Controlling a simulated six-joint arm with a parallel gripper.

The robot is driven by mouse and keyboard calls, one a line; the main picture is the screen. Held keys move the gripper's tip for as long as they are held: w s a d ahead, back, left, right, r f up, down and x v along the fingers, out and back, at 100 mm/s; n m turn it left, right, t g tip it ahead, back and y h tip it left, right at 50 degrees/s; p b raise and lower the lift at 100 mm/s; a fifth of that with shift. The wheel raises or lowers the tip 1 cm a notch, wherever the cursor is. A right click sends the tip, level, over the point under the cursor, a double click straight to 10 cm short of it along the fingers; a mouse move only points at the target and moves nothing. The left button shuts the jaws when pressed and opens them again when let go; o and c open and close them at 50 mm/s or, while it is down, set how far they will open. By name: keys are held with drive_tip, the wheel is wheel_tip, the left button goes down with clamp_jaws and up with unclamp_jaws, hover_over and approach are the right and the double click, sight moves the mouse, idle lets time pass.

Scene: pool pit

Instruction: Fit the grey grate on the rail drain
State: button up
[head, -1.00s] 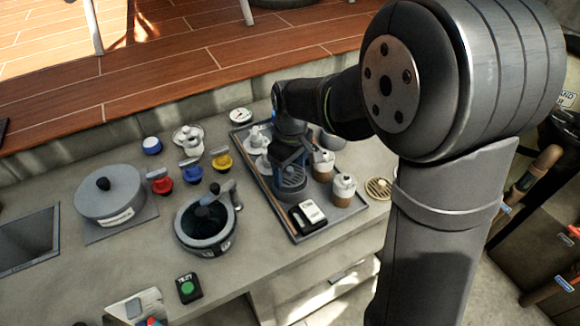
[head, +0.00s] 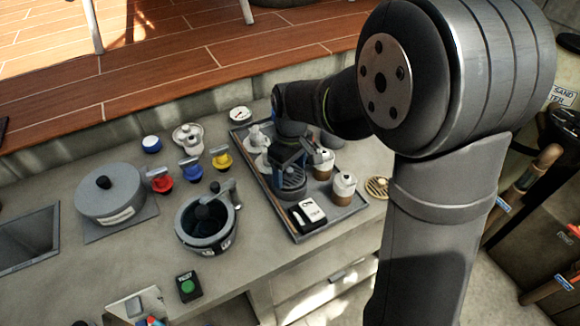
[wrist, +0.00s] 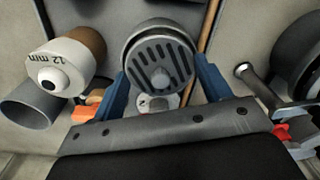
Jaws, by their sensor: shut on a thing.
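The grey grate (wrist: 158,60) is a round slotted disc with a small knob in the middle, set in a thick grey rim. In the wrist view it lies between the two blue fingers of my gripper (wrist: 160,74), which is shut on it. In the head view my gripper (head: 291,162) is above the dark tray, and the grate (head: 291,184) shows as a dark disc below the fingers. I cannot tell whether it touches anything beneath. I cannot pick out the rail drain for certain.
The tray (head: 271,207) also holds white-topped brown containers (head: 343,188), white fittings (head: 257,140) and a black-and-white box (head: 308,214). A brass grate (head: 377,187) lies right of it. A grey pot (head: 207,222) and coloured valves (head: 191,169) stand left.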

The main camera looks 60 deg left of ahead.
drive_tip(key=shift+f, duration=0.25)
drive_tip(key=shift+d+f, duration=0.1)
drive_tip(key=shift+f, duration=0.05)
idle(0.4)
drive_tip(key=o, duration=1)
drive_tip(key=shift+c, duration=0.2)
drive_tip(key=shift+w, duration=0.1)
drive_tip(key=c, duration=0.3)
drive_tip(key=shift+d, duration=0.1)
drive_tip(key=shift+o, duration=0.2)
